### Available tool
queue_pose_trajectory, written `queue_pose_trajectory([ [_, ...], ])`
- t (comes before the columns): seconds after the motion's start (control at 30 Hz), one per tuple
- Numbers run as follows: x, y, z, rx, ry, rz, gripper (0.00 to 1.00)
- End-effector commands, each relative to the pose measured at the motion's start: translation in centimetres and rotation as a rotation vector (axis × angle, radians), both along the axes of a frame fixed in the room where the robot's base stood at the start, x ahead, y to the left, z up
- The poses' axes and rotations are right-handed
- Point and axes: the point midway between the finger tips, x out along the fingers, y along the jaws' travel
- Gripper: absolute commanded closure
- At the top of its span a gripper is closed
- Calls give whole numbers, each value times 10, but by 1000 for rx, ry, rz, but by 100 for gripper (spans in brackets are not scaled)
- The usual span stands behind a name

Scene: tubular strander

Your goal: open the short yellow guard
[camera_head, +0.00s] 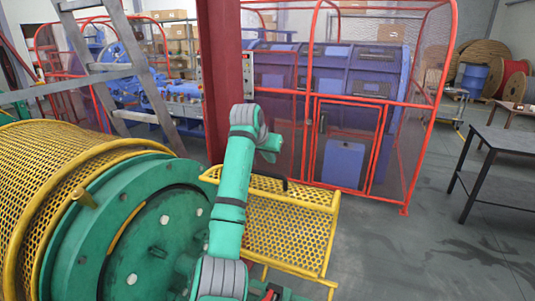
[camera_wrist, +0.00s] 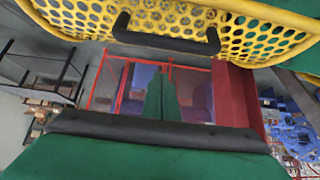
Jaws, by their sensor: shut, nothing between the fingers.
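The short yellow guard (camera_head: 285,225) is a perforated mesh panel in a yellow frame beside the green drum end in the head view. Its black bar handle (camera_head: 285,183) shows at its far edge. In the wrist view the guard's mesh (camera_wrist: 75,15) fills the top, with the handle (camera_wrist: 165,38) crossing it. My gripper (camera_wrist: 161,78) shows in the wrist view with its green fingers together and empty. The fingers appear below the handle in that picture and apart from it. In the head view my arm hides part of the guard's left side, and the fingertips are not clear.
A large yellow mesh guard (camera_head: 60,170) covers the drum at the left. A dark red column (camera_head: 220,75) stands close behind my arm. A red-framed cage (camera_head: 350,110) stands beyond it. A dark table (camera_head: 500,140) is at the right, with clear floor before it.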

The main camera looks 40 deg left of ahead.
Motion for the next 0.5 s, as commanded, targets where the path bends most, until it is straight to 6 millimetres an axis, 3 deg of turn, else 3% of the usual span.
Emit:
queue_pose_trajectory([
  [0.1,6,-1,-9,1,0,-2,100],
  [0.5,-23,-7,-20,0,0,-1,100],
])
